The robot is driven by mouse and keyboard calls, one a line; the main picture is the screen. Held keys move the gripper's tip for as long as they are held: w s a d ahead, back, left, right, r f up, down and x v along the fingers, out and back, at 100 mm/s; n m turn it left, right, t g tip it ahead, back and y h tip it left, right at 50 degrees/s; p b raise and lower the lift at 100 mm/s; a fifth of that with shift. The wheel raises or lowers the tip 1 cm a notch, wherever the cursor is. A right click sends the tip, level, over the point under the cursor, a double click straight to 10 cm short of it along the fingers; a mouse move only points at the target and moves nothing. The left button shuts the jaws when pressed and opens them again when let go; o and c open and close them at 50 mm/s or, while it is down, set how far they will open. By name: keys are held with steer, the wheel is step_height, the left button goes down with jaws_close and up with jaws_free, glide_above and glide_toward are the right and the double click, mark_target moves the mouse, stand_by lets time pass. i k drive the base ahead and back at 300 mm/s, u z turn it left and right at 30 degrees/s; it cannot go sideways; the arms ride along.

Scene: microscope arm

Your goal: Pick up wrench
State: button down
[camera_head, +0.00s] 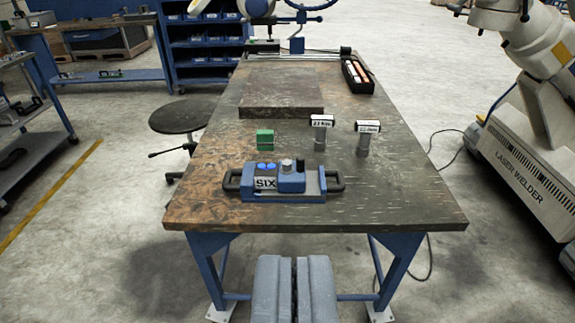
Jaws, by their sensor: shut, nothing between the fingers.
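I cannot make out a wrench for certain in the camera_head view. A blue and grey tool block (284,181) marked "SIX", with two blue buttons and a dark handle at each end, lies near the front of the worktable (385,205). My gripper (294,260) shows at the bottom centre, in front of the table's near edge in the picture. Its two grey fingers are shut and empty. The block is apart from the fingers, above them in the picture.
A green block (264,139), two labelled cylindrical pieces (320,134) (366,138), a dark flat plate (281,106) and a narrow black tray (357,77) are on the table. A round stool (181,116) stands left; a laser welder (535,150) stands right.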

mark_target(365, 128)
steer(key=i, duration=1.6)
steer(key=z, duration=0.6)
